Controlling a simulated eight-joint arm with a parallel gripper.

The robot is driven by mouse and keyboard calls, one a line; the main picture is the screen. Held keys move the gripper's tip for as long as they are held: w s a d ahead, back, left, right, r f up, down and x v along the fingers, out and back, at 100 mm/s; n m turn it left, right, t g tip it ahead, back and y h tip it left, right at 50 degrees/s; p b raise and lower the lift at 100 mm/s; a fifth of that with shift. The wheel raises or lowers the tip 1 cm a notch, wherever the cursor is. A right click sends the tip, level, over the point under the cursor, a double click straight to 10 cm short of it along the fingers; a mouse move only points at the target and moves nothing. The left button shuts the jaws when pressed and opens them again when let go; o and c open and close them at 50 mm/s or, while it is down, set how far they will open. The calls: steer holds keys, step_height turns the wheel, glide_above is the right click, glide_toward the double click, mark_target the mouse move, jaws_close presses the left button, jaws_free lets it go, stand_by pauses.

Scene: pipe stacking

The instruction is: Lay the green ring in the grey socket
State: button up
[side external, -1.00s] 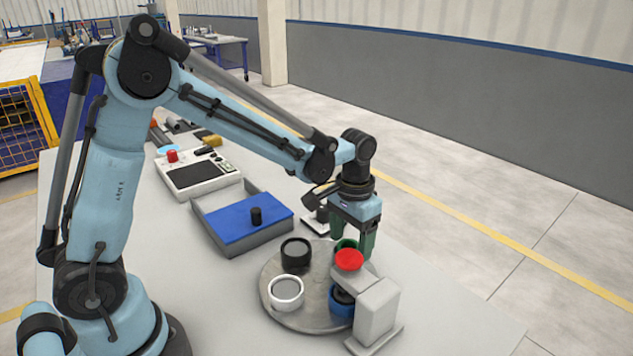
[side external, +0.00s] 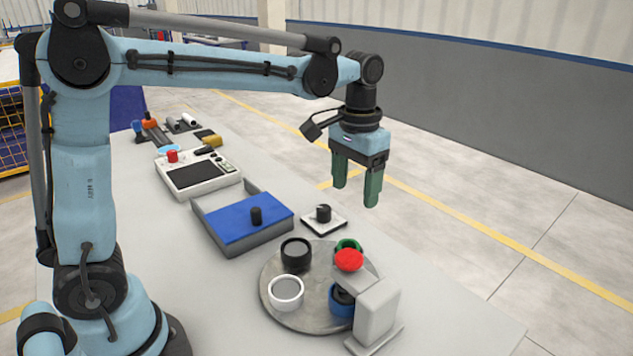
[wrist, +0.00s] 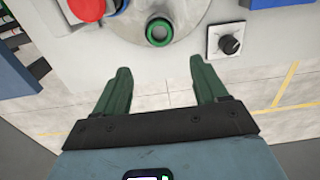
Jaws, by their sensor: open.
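The green ring (side external: 347,245) sits at the far right part of a round grey plate (side external: 300,318). It is partly hidden behind a red cap in the side view. The wrist view shows the ring (wrist: 159,32) whole, lying flat near the plate's edge with a grey-green centre. I cannot make out a separate grey socket; whether one lies under the ring is hidden. My gripper (side external: 355,197) is open and empty, well above the table and behind the ring. In the wrist view, its fingers (wrist: 160,66) point toward the ring with clear space between.
On the plate are a black ring (side external: 296,254), a white ring (side external: 286,293) and a blue ring (side external: 341,304). A grey post (side external: 375,313) with a red cap (side external: 348,260) overhangs the blue one.

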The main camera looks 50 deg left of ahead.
steer(key=s+a+f+t, duration=0.3)
steer(key=s+t, duration=0.4)
steer(key=s, duration=0.5)
steer(key=shift+f, duration=0.15)
stand_by(1.2)
